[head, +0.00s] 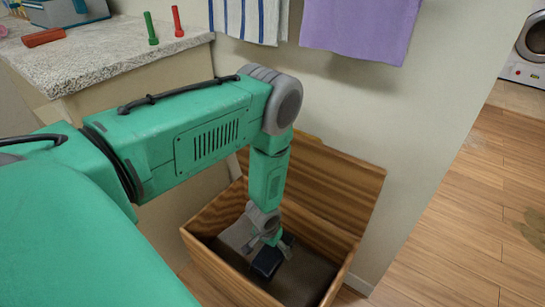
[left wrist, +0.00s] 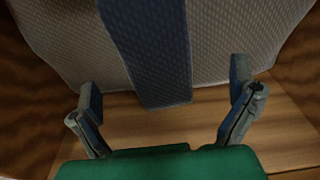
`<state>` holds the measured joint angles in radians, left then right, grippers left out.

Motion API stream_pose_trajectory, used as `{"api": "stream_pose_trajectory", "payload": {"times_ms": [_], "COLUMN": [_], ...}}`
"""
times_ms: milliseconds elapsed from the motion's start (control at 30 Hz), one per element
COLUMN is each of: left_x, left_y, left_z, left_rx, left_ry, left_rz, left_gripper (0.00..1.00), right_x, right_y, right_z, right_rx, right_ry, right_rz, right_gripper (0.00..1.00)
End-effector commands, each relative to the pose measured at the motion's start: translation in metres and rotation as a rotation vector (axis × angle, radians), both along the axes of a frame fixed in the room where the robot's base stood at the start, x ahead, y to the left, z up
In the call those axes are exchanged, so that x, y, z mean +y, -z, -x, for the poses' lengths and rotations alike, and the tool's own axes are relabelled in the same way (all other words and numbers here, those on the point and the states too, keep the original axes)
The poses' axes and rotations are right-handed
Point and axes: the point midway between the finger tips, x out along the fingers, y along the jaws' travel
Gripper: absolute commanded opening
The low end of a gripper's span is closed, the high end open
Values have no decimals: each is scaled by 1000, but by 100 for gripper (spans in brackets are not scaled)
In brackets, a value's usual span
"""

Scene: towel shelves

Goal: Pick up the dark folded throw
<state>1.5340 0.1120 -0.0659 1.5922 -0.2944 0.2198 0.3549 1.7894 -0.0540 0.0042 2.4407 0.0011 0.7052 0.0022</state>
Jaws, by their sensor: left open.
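The dark folded throw (head: 268,260) lies inside an open wooden chest (head: 215,262), in the lower middle of the head view. In the left wrist view it is a narrow, dark blue-grey textured strip (left wrist: 152,45), running from the top edge to the middle. My left gripper (head: 266,238) reaches down into the chest, right at the throw. In the wrist view the two fingers of the gripper (left wrist: 165,90) are wide apart, one on each side of the strip's near end, with gaps between. Contact cannot be told. My right gripper is not in view.
Paler textured cloth (left wrist: 225,40) lies under the throw. The chest lid (head: 335,185) stands open against the wall. A striped towel (head: 245,18) and a purple towel (head: 360,25) hang above. A stone counter (head: 110,50) with red and green items is at left.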

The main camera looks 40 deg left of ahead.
Motion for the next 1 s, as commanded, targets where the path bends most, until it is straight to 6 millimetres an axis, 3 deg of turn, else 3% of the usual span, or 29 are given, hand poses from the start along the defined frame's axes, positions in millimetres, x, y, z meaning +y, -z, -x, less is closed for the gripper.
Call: {"api": "stream_pose_trajectory", "payload": {"times_ms": [300, 533, 567, 700, 1000], "left_x": [0, 0, 0, 0, 0], "left_y": [45, 45, 45, 46, 45], "left_z": [-6, -8, -8, -8, -8], "left_rx": [1, -1, -1, 0, 0], "left_ry": [1, 1, 1, 1, 2], "left_rz": [-5, -2, -2, -1, -2], "left_gripper": [100, 100, 96, 47, 46], "right_x": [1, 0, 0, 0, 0], "right_y": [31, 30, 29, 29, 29], "right_z": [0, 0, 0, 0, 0], "right_rx": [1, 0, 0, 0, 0], "right_ry": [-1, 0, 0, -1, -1], "right_rz": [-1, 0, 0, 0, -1], "right_gripper": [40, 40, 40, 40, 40]}}
